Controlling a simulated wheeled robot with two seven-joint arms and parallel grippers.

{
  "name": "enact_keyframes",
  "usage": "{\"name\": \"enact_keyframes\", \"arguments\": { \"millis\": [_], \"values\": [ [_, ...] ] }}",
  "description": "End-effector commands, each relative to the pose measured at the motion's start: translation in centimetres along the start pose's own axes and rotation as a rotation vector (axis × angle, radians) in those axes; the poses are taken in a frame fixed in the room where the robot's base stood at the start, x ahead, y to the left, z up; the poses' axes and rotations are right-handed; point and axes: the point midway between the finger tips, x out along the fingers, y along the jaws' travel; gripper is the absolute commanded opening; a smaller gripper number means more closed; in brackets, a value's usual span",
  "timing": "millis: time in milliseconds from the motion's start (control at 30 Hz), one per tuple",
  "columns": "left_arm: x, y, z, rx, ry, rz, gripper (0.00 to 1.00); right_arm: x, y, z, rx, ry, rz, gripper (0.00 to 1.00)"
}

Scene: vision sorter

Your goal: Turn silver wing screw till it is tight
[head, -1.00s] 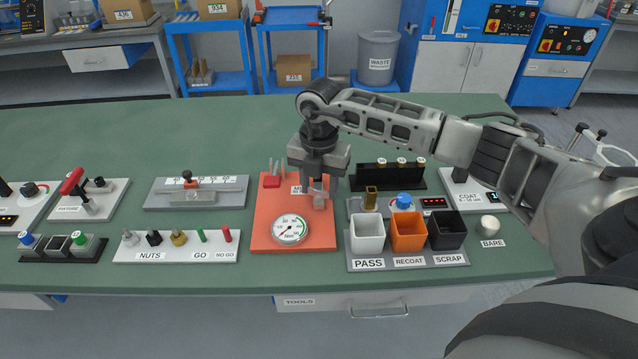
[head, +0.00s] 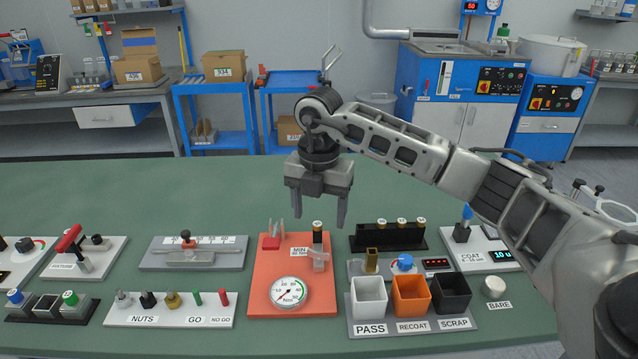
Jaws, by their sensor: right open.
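The silver wing screw (head: 319,258) stands on the orange board (head: 262,278), below the "MIN" label and just behind the round dial gauge (head: 289,292). My right gripper (head: 319,220) is above and behind it, pointing down, with its two fingers apart and nothing between them. The fingers are clear of the wing screw. A dark post with a gold top (head: 317,233) stands just behind the wing screw. A red block with silver prongs (head: 272,241) is at the board's back left. The gauge's needle is too small to read surely. My left gripper is not in view.
Right of the board stand the white PASS bin (head: 369,297), orange RECOAT bin (head: 410,296) and black SCRAP bin (head: 450,293). Behind them is a black rack (head: 388,238). A white nuts tray (head: 170,314) lies to the left. The green table (head: 120,205) is clear at the back.

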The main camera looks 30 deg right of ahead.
Motion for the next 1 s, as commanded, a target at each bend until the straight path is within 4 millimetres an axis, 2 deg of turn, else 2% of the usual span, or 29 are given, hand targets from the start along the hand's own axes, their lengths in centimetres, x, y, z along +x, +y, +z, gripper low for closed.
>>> {"name": "enact_keyframes", "arguments": {
  "millis": [33,200,400,1000],
  "values": [
    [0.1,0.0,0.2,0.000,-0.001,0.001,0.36,-1.3,0.1,0.1,0.000,-0.004,0.005,0.65],
    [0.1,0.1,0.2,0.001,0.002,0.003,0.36,-4.6,0.1,0.0,0.000,-0.002,0.004,0.65],
    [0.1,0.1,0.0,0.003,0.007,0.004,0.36,-6.6,0.0,0.0,0.001,-0.001,0.001,0.65],
    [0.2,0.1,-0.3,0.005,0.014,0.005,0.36,-6.8,0.0,0.0,0.001,0.000,0.000,0.65]
  ]
}}
